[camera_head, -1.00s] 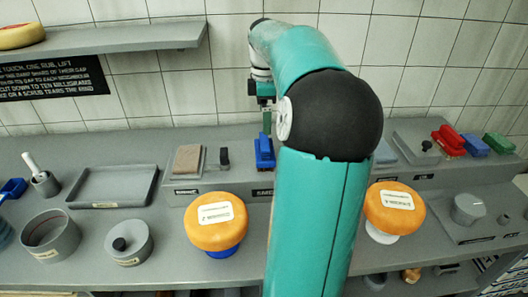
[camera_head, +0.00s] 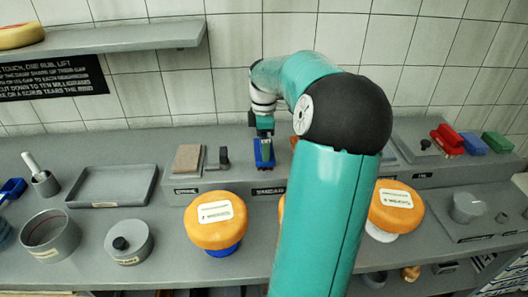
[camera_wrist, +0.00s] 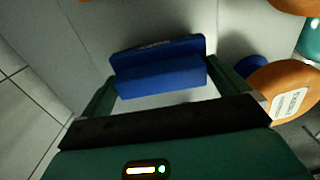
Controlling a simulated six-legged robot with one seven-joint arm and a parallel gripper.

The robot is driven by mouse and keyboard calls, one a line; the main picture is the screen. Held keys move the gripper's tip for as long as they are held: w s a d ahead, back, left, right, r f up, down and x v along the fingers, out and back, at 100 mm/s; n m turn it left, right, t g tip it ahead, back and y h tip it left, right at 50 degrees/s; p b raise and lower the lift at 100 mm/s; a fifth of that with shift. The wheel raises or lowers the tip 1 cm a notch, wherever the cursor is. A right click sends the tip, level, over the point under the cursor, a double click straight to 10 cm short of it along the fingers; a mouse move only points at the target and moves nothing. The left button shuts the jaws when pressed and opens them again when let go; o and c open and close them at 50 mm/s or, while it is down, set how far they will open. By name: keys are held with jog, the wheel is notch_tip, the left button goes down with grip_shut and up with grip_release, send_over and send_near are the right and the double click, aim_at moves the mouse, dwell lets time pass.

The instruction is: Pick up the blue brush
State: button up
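A blue brush-like block (camera_head: 264,155) sits on the grey raised ledge near the middle of the bench. My gripper (camera_head: 264,133) is directly above it, pointing down. In the wrist view the blue block (camera_wrist: 160,68) lies between the two fingertips (camera_wrist: 168,80), which are spread wide. A gap shows at the right finger; the left finger is close to the block's edge, and I cannot tell whether it touches. Another blue brush (camera_head: 474,143) lies at the right between a red brush (camera_head: 447,138) and a green brush (camera_head: 497,144).
Cheese wheels stand in front of the ledge, one on a blue base (camera_head: 216,222) and one at the right (camera_head: 396,207). A brown-topped block (camera_head: 188,158) and a dark handle (camera_head: 223,157) are left of the gripper. A grey tray (camera_head: 112,186) is further left. A shelf (camera_head: 120,38) hangs above.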

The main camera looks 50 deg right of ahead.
jog(key=c, duration=0.7)
jog(key=shift+c, duration=0.2)
jog(key=shift+r, duration=0.75)
jog(key=s+a+r, duration=0.6)
jog(key=a+r, duration=0.5)
jog(key=a, duration=0.1)
jog(key=shift+s+a+r, duration=0.2)
jog(key=shift+s+r, duration=0.05)
jog(key=shift+s, duration=0.05)
jog(key=o, duration=0.3)
jog(key=shift+c, duration=0.4)
